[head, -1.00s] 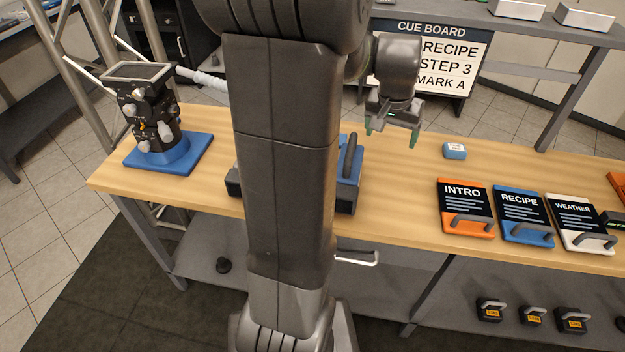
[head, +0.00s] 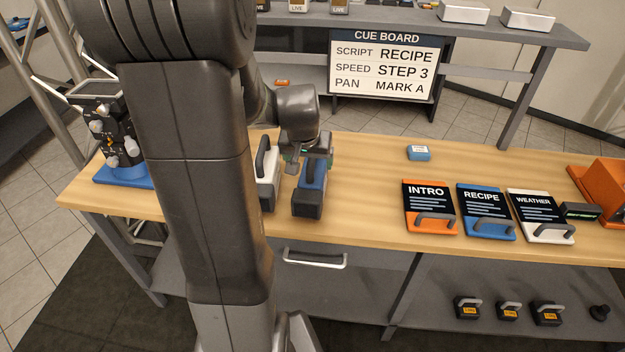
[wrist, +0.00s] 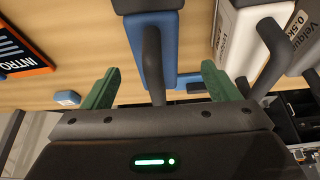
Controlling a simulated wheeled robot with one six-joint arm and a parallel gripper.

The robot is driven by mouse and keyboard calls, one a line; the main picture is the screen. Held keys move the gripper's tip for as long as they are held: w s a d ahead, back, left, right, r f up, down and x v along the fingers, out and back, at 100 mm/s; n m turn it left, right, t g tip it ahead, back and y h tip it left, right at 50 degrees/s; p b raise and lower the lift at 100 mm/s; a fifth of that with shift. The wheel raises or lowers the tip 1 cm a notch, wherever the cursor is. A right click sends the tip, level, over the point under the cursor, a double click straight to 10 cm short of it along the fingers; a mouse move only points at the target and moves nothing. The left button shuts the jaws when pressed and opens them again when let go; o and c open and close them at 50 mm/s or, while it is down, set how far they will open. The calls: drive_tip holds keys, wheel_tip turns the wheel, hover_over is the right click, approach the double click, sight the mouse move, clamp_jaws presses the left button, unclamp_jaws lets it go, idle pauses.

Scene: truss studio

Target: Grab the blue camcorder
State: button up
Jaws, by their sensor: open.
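The blue camcorder (head: 311,178), with dark ends and a dark top handle, stands on the wooden bench, partly hidden by my arm in the head view. In the wrist view its blue body (wrist: 182,45) and dark handle (wrist: 153,62) fill the top centre. My gripper (head: 304,154) is open above the camcorder. In the wrist view its two green fingers (wrist: 160,68) are spread, one on each side of the handle, with gaps between. Nothing is held. How far the fingertips are above the camcorder is hard to tell.
A white camcorder (head: 267,188) stands close on the left, also beside my right-hand finger in the wrist view (wrist: 236,35). A small blue box (head: 418,153) and script boards (head: 429,205) lie to the right. Bench between is clear.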

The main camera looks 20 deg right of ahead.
drive_tip(key=shift+d+x, duration=0.2)
drive_tip(key=shift+x, duration=1.2)
drive_tip(key=shift+d+x, duration=0.2)
drive_tip(key=shift+x, duration=1.2)
drive_tip(key=shift+r, duration=0.2)
clamp_jaws()
drive_tip(key=shift+r, duration=0.1)
